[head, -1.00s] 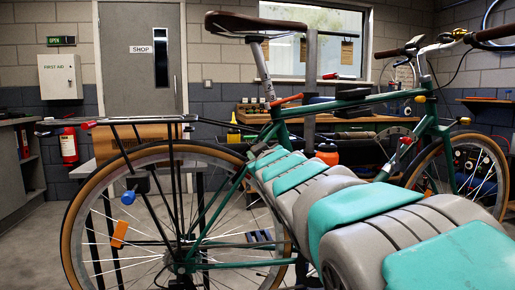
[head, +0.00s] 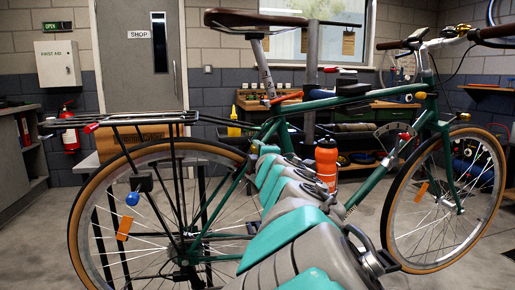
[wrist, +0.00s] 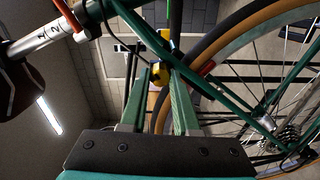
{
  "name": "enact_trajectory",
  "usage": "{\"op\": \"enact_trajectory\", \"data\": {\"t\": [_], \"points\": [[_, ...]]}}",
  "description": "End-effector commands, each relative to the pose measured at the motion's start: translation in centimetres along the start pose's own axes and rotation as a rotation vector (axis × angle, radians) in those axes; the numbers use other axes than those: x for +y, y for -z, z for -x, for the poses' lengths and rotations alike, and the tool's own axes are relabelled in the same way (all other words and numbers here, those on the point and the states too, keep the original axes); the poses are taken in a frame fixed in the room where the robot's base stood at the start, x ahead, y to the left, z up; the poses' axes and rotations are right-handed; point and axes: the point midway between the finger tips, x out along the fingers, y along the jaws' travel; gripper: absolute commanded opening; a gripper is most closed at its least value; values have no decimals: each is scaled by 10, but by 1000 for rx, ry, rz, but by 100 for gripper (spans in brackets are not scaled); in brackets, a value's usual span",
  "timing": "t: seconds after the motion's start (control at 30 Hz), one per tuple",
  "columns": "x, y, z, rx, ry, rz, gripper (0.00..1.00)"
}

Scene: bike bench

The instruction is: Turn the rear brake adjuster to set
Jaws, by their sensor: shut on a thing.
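The green bike stands across the head view, its rear wheel (head: 88,200) at the left. In the head view my arm reaches up from the bottom toward the seat stays, and my gripper (head: 268,149) is small and partly hidden there. The knob's setting cannot be read.
An orange bottle (head: 326,165) stands on the bike frame, right of my arm. The rear rack (head: 140,118) and saddle (head: 255,18) are above and to the left. A workbench (head: 375,107) is behind. Open floor (head: 40,240) lies at the left.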

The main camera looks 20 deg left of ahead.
Motion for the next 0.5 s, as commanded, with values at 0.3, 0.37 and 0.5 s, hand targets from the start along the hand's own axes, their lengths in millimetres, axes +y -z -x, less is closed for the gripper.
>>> {"op": "enact_trajectory", "data": {"t": [0.3, 0.37, 0.5], "points": [[-2, -2, 0, -3, 4, 214, 0], [-2, -2, -1, -2, 4, 241, 0], [-3, -1, 0, -1, 3, 289, 0]]}}
